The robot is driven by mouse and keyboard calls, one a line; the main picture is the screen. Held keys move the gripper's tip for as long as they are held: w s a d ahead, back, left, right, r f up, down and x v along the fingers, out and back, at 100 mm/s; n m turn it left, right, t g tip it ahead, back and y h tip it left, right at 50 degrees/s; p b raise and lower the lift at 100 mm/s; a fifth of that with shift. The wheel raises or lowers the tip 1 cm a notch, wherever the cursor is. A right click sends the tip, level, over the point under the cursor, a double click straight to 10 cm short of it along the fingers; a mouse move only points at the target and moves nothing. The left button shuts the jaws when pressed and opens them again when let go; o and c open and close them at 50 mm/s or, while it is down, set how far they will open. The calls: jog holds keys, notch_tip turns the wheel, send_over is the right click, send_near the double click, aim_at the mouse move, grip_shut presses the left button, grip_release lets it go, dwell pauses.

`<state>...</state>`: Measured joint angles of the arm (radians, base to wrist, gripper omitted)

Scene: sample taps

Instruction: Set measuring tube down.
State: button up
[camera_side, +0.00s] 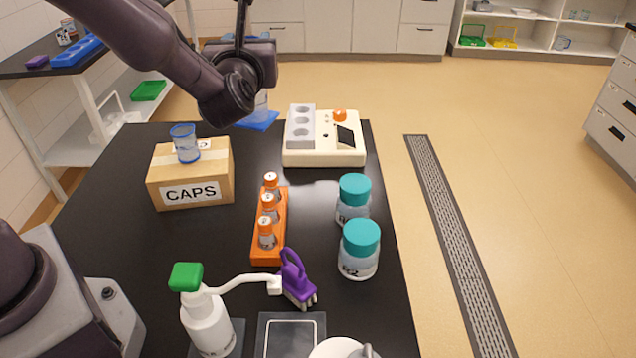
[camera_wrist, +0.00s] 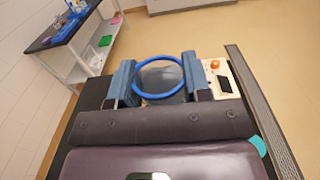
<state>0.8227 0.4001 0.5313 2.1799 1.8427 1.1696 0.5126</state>
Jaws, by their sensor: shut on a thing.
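The measuring tube (camera_side: 262,103) is clear with a blue foot and shows behind my arm at the far edge of the black table. In the wrist view its round blue rim (camera_wrist: 160,97) sits between the two blue-grey fingers of my gripper (camera_wrist: 159,79). My gripper is shut on the tube. In the side view my arm hides the fingers and the upper tube. The tube looks upright. I cannot tell whether its blue foot touches the table top.
A cardboard CAPS box (camera_side: 213,181) with a blue-rimmed cup (camera_side: 186,144) stands left. A cream device (camera_side: 325,157) stands right of the tube. Nearer are an orange vial rack (camera_side: 266,251), teal-lidded jars (camera_side: 359,262), a purple brush (camera_side: 297,283) and a green-capped wash bottle (camera_side: 207,325). The table's left middle is clear.

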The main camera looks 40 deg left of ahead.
aim_at(257, 110)
jog(key=f, duration=0.9)
jog(key=shift+w+d+f, duration=0.1)
jog(key=shift+d+f, duration=0.2)
jog(key=shift+d, duration=0.1)
jog(key=w+f, duration=1.3)
jog(key=shift+w, duration=0.4)
jog(key=shift+f, duration=0.15)
jog(key=o, duration=1.1)
jog(key=shift+f, duration=0.1)
jog(key=shift+o, duration=0.2)
